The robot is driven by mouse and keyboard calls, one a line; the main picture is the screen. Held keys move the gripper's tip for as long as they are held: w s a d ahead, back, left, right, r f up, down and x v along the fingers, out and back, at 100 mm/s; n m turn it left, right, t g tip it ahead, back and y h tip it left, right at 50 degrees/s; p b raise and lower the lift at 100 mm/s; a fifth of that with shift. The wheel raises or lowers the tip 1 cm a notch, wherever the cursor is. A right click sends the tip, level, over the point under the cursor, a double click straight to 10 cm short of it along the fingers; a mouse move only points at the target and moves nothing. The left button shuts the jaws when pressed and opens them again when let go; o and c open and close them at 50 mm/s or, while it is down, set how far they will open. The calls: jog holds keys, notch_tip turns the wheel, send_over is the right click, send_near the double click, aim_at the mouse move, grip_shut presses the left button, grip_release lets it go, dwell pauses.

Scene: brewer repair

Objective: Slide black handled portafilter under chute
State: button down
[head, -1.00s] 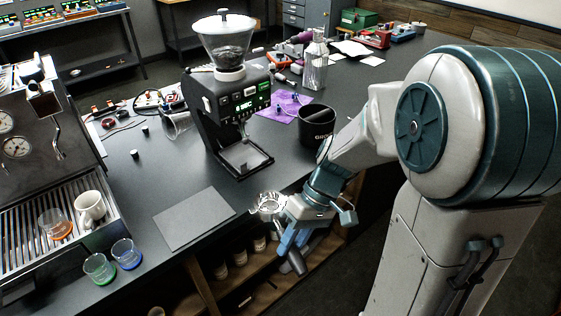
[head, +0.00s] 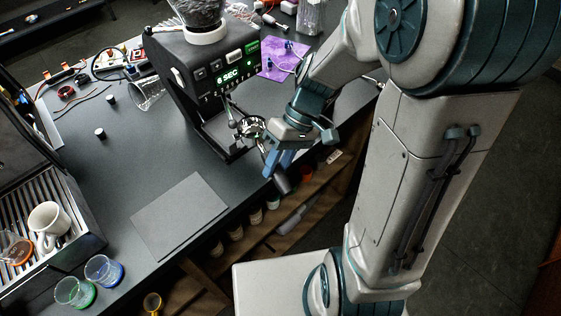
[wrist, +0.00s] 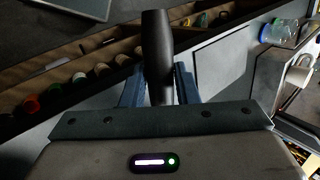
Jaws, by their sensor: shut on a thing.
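The black grinder (head: 205,75) stands on the dark counter, its display reading 6 SEC. My gripper (head: 277,162) is at the counter's front edge, beside the grinder's base. It is shut on the portafilter, whose black handle (head: 282,182) points down and toward the front. The portafilter's metal basket (head: 250,127) is at the grinder's front, close to the chute area; whether it is directly under the chute I cannot tell. In the wrist view the black handle (wrist: 156,55) stands between the two blue fingers; the basket is hidden there.
A grey mat (head: 180,215) lies on the counter left of my gripper. An espresso machine with a white cup (head: 48,220) is at the left, near a green glass (head: 75,292) and a blue glass (head: 104,270). Shelves with several jars are below the counter edge.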

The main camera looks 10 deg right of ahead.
jog(key=shift+w+a+f+b, duration=0.25)
jog(key=shift+w+a+f, duration=0.15)
jog(key=shift+w, duration=0.15)
jog(key=shift+w+a+f+b, duration=0.2)
jog(key=shift+w+a+f, duration=0.2)
jog(key=shift+w, duration=0.15)
jog(key=shift+w+a+f, duration=0.1)
jog(key=shift+w+a, duration=0.4)
jog(key=shift+w, duration=0.25)
jog(key=shift+w+a+f, duration=0.1)
jog(key=shift+w+a, duration=0.4)
jog(key=shift+w, duration=0.3)
jog(key=shift+w+a+f, duration=0.1)
jog(key=shift+w+a, duration=0.4)
jog(key=shift+w, duration=0.25)
jog(key=shift+w+a+f, duration=0.15)
jog(key=shift+w+f, duration=0.05)
jog(key=shift+f, duration=0.15)
jog(key=c, duration=1)
grip_release()
jog(key=shift+c, duration=0.2)
